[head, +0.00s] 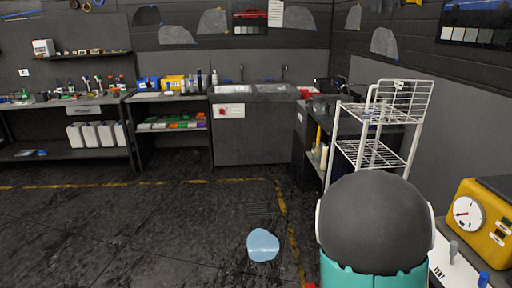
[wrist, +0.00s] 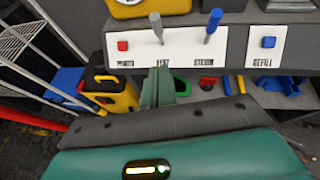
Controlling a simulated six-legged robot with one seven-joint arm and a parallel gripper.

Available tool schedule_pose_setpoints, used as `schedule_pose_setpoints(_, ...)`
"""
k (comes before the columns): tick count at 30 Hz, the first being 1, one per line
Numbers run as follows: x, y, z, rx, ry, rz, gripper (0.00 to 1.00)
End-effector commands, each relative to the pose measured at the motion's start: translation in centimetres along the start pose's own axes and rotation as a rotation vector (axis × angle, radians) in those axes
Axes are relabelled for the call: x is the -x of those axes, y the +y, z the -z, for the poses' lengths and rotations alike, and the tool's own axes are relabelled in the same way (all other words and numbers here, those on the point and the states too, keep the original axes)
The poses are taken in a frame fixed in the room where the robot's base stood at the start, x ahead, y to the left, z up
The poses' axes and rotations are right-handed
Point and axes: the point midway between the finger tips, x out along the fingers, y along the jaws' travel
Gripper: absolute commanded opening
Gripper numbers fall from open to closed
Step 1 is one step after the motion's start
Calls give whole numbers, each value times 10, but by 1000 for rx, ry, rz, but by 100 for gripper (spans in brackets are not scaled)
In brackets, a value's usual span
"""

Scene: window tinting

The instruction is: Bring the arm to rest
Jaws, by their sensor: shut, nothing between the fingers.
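My gripper (wrist: 158,88) shows in the wrist view as narrow dark green fingers, closed together and empty. The fingers point up at a white control panel (wrist: 133,50), just below its lower edge; whether they touch it I cannot tell. In the head view a grey and teal part of my arm fills the lower right; the gripper itself is hidden there.
A yellow machine with a dial (head: 467,213) stands at the right. A white wire rack (head: 370,152) stands behind my arm. A light blue patch (head: 263,245) lies on the dark floor, beside yellow tape. The floor at left is clear. Benches and a sink (head: 252,112) line the back.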

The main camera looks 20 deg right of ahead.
Motion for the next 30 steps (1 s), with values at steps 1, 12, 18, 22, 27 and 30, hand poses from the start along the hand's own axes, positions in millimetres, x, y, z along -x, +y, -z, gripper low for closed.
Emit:
schedule_pose_setpoints(1,1,0,0,-11,4,0,0)
schedule_pose_setpoints(12,92,-8,15,-642,294,51,0)
schedule_pose_setpoints(18,174,-15,28,-1042,552,127,0)
schedule_pose_setpoints(22,233,-22,34,-1262,734,195,0)
schedule_pose_setpoints(27,313,-38,42,-1492,984,312,0)
schedule_pose_setpoints(30,357,-50,46,-1590,1125,389,0)
